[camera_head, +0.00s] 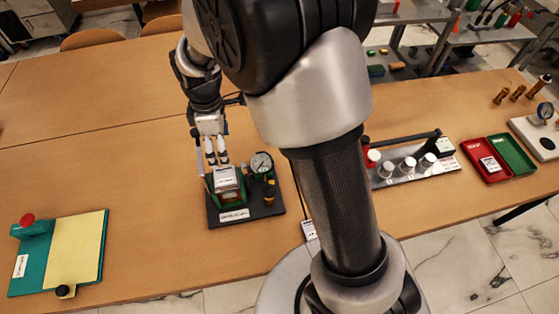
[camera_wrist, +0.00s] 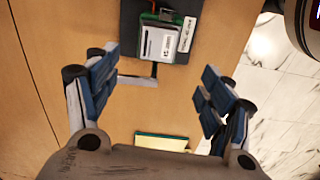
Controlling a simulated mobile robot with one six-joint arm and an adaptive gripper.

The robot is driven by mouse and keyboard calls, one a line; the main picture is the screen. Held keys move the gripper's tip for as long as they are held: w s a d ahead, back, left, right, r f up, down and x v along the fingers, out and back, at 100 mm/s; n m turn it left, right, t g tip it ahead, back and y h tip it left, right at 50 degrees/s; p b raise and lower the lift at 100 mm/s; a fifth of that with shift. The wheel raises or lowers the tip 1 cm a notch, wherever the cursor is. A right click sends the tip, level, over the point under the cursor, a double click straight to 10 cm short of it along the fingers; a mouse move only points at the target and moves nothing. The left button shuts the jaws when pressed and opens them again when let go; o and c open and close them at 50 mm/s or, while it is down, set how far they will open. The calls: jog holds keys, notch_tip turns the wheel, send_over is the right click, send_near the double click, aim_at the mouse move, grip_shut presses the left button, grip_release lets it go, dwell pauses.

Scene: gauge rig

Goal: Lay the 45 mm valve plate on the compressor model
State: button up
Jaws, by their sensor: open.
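The compressor model appears to be the rig on a black base (camera_head: 265,208), with a green body, a round gauge (camera_head: 262,162) and a pale label. A light grey, labelled block or plate (camera_head: 226,178) sits at the green part; I cannot tell whether it is the valve plate. In the wrist view this plate (camera_wrist: 161,43) lies within the green frame on the black base (camera_wrist: 130,28). My gripper (camera_head: 216,158) appears just above and behind it in the head view.
A teal board with a yellow pad (camera_head: 75,250) and red knob lies at left. At right stand a metal rack (camera_head: 415,172) with white cylinders, a red tray (camera_head: 484,165), a green tray (camera_head: 512,153) and brass parts (camera_head: 516,93). Bare table (camera_head: 90,165) lies left of the rig.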

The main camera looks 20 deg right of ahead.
jog(key=s+d+r+m+t, duration=0.1)
jog(key=s+d+r+m, duration=0.3)
jog(key=r, duration=0.3)
jog(key=s+d+r+m+t, duration=0.1)
jog(key=s+d+r+m, duration=0.15)
jog(key=s+r, duration=0.45)
jog(key=s+d+r+m+t, duration=0.2)
jog(key=s+m, duration=0.6)
jog(key=s, duration=0.4)
jog(key=shift+s+d+r, duration=0.25)
jog(key=shift+d+r, duration=0.1)
jog(key=shift+f+b, duration=0.55)
